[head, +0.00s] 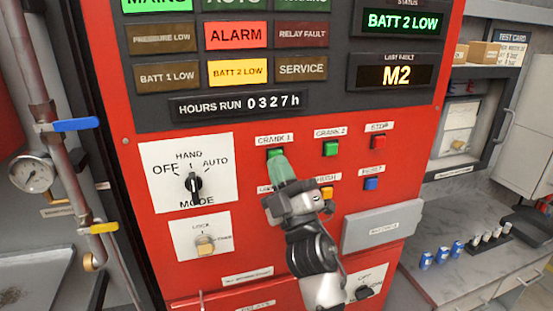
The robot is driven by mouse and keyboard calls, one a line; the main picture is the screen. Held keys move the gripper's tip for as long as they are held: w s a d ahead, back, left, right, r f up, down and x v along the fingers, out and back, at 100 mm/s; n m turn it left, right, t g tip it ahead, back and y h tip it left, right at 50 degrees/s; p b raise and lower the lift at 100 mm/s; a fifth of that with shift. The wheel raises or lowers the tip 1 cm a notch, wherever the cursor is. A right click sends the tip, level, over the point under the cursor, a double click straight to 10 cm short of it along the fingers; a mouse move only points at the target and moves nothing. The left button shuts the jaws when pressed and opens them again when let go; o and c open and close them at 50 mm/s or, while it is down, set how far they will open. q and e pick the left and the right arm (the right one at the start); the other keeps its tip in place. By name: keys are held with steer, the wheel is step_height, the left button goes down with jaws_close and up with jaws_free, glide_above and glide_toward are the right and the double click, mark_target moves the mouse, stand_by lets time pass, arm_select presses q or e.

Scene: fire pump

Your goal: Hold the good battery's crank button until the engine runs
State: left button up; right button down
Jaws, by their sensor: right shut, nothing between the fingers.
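The green CRANK 1 button (275,153) is on the red pump panel (345,120), and its lower part is covered by my right gripper. My right gripper (280,165) is shut and empty, its greenish fingertips at that button. I cannot tell whether the button is pressed in. The green CRANK 2 button (330,149) is to the right, clear of the gripper. The yellow BATT 2 LOW lamp (238,72) is lit; the BATT 1 LOW lamp (167,76) is dark. The status display (402,22) reads BATT 2 LOW. My left gripper is out of view.
The black MODE knob (194,186) is left of the buttons. A red button (379,142), a blue button (371,183) and a partly hidden yellow button (326,193) sit to the right. A pipe with a blue-handled valve (76,125) stands at left.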

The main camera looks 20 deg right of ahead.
steer(key=shift+w, duration=0.45)
stand_by(0.8)
steer(key=shift+s, duration=0.1)
stand_by(1.6)
steer(key=shift+s, duration=0.8)
steer(key=s+p, duration=0.1)
steer(key=s, duration=0.4)
steer(key=shift+d, duration=0.1)
steer(key=shift+h, duration=0.3)
